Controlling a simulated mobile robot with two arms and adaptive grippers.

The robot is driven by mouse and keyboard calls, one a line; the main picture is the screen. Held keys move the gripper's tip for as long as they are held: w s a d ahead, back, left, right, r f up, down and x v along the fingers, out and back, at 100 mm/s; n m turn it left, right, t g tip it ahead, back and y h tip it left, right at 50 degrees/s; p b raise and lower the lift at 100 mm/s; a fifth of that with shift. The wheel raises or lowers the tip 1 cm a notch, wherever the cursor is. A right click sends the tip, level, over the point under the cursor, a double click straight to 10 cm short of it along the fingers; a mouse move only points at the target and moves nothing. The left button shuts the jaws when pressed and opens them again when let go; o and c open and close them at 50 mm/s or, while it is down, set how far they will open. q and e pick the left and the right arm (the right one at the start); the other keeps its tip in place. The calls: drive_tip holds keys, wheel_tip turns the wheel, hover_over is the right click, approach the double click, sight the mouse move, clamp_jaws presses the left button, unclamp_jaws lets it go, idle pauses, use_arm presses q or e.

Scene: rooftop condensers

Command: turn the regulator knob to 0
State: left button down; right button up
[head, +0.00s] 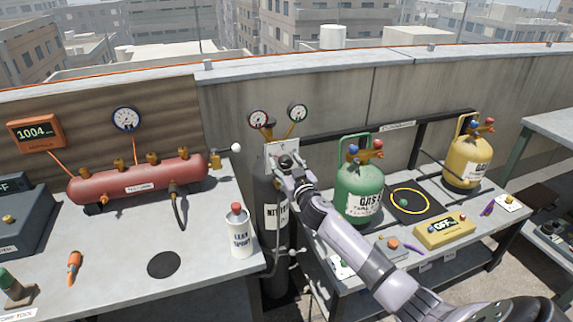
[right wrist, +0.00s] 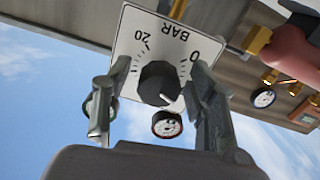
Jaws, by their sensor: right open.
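The regulator knob (right wrist: 158,83) is black and round, on a white plate (right wrist: 160,32) marked BAR, with 20 and 0 on its scale. A small light mark shows near the knob's lower edge in the right wrist view, away from the 0; its exact reading is hard to tell. My right gripper (right wrist: 157,88) is open, its fingers on either side of the knob with gaps showing. In the head view the plate (head: 271,151) sits above the nitrogen cylinder (head: 270,192), and my right gripper (head: 287,164) partly covers the knob. My left gripper is not in view.
Two gauges (head: 258,118) (head: 298,112) stand above the plate. A green gas cylinder (head: 352,190) is right of my arm. A white leak spray can (head: 241,235) stands on the left bench (head: 120,280), near a red manifold (head: 138,180).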

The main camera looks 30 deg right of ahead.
drive_tip(key=shift+c, duration=0.2)
drive_tip(key=c, duration=1.1)
drive_tip(key=n, duration=0.6)
drive_tip(key=shift+d+n, duration=0.1)
drive_tip(key=shift+n, duration=0.2)
drive_tip(key=n, duration=0.6)
drive_tip(key=shift+s+r+n+p, duration=0.1)
drive_tip(key=shift+n+p, duration=0.2)
drive_tip(key=shift+p, duration=0.05)
drive_tip(key=shift+n, duration=0.3)
drive_tip(key=o, duration=1.1)
